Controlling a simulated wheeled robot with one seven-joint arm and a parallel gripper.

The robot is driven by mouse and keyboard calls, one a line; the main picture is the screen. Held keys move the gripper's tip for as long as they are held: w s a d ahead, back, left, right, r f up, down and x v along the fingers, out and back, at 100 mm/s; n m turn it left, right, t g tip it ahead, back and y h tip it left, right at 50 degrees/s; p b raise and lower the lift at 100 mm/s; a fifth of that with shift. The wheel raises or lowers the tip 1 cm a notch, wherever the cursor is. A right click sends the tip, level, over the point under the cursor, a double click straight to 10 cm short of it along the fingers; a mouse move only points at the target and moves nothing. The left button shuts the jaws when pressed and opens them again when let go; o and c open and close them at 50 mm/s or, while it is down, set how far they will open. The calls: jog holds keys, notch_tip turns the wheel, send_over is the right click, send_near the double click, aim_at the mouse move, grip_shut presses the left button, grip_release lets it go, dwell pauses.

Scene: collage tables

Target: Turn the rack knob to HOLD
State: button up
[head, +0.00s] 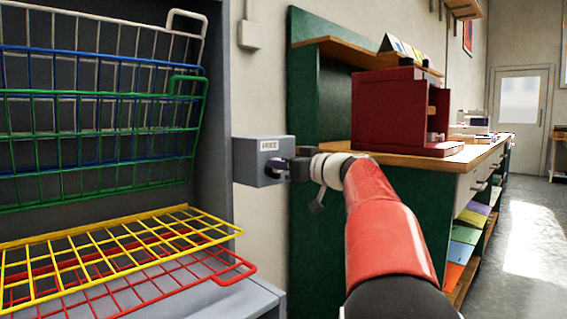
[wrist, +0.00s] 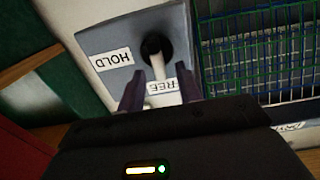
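The rack knob (wrist: 154,46) is a dark round knob with a white pointer lever on a grey box (wrist: 105,32). The lever (wrist: 158,67) points at the FREE label (wrist: 165,88); the HOLD label (wrist: 111,60) is on the adjacent side of the box. In the head view the grey box (head: 246,165) is fixed beside the drying rack, and my gripper hides its knob. My gripper (head: 288,168) is at the box's right face. In the wrist view my gripper (wrist: 159,74) is open, one finger on each side of the lever's end, with visible gaps.
The rack's wire shelves stand left of the box: yellow (head: 120,250) and red (head: 235,272) lie low, green (head: 100,94) and others are raised. A green-sided bench (head: 330,150) with a dark red cabinet (head: 385,115) stands to the right. Floor farther right is clear.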

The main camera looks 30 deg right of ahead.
grip_shut()
jog(key=shift+m, duration=0.4)
jog(key=m, duration=0.5)
jog(key=d+f+m+p, duration=0.1)
jog(key=m, duration=0.5)
jog(key=d+f+m, duration=0.1)
jog(key=m, duration=0.5)
jog(key=shift+w, duration=0.4)
jog(key=shift+f, duration=0.1)
dwell(0.3)
